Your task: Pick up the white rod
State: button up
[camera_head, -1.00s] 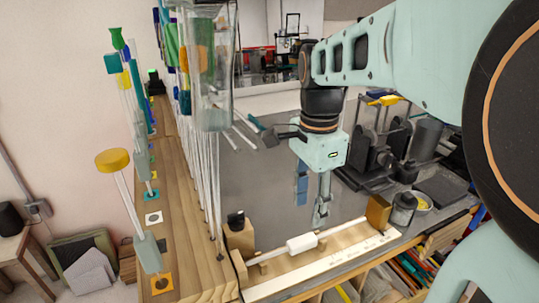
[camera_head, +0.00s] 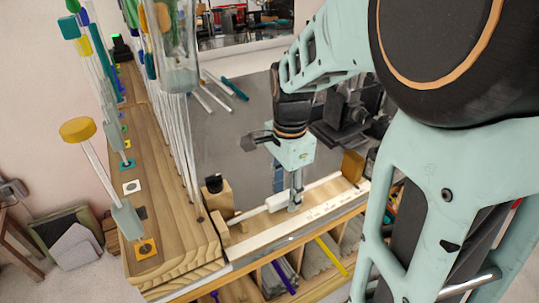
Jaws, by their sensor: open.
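A pale rod with a thick white sleeve (camera_head: 277,203) lies lengthwise in a long wooden cradle (camera_head: 225,228) at the front of the grey table. My gripper (camera_head: 287,187) points down over the middle of this rod. One finger is at the near side, by the right end of the white sleeve; the other is farther back and partly hidden. The fingers are apart with nothing held between them. I cannot tell whether they touch the rod.
Upright glass rods with coloured tops stand along the wooden board (camera_head: 165,215) at the left, including one with a yellow knob (camera_head: 78,130). Loose rods (camera_head: 213,97) lie at the back of the table. Shelves below hold a yellow rod (camera_head: 331,256).

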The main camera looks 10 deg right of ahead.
grip_shut()
jog(key=shift+r, duration=0.15)
